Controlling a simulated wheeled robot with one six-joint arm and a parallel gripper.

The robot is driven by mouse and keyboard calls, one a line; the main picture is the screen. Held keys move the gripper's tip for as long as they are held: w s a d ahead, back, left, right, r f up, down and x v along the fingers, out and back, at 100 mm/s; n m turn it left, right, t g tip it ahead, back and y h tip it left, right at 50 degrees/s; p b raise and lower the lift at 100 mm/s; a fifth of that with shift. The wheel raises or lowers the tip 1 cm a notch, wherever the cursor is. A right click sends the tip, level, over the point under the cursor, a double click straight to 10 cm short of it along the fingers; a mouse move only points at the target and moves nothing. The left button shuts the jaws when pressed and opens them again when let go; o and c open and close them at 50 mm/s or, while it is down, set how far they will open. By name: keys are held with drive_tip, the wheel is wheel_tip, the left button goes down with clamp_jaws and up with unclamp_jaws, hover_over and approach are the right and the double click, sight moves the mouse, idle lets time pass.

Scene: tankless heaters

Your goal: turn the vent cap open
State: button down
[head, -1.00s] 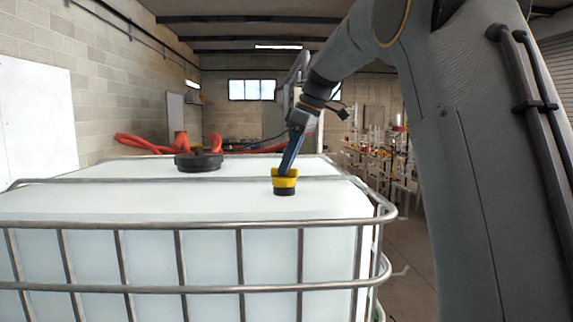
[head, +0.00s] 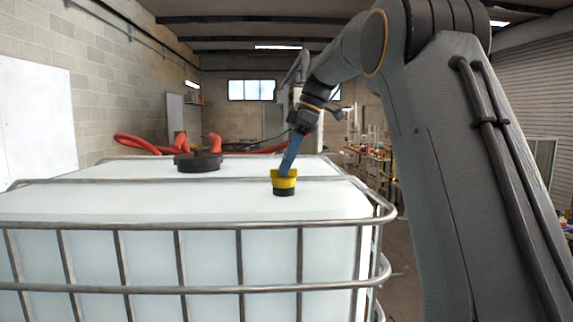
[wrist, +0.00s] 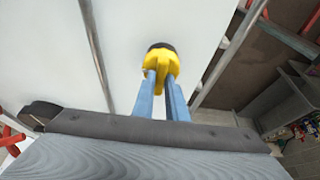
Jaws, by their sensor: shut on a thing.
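The vent cap (head: 285,183) is yellow and sits on a black collar on top of the white tank (head: 130,205), near its right end. In the wrist view the yellow cap (wrist: 158,66) shows a raised grip rib, with the black collar beyond it. My gripper (head: 286,171) reaches down to the cap from above, tilted. Its blue fingers (wrist: 163,90) are shut on the cap's rib, one on each side. The fingertips partly hide the rib.
A metal cage with rails (head: 150,289) surrounds the tank. A wide black lid (head: 198,161) stands on the tank top to the left of the cap. Red hoses (head: 140,145) lie behind it. Shelving with small items (head: 372,165) stands at the back right.

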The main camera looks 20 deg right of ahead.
drive_tip(key=c, duration=1.8)
unclamp_jaws()
drive_tip(key=shift+o, duration=0.2)
drive_tip(key=b+v, duration=0.2)
drive_tip(key=v, duration=0.5)
drive_tip(key=shift+w, duration=0.1)
drive_tip(key=shift+d+r, duration=0.15)
drive_tip(key=shift+r, duration=0.3)
drive_tip(key=shift+s, duration=0.2)
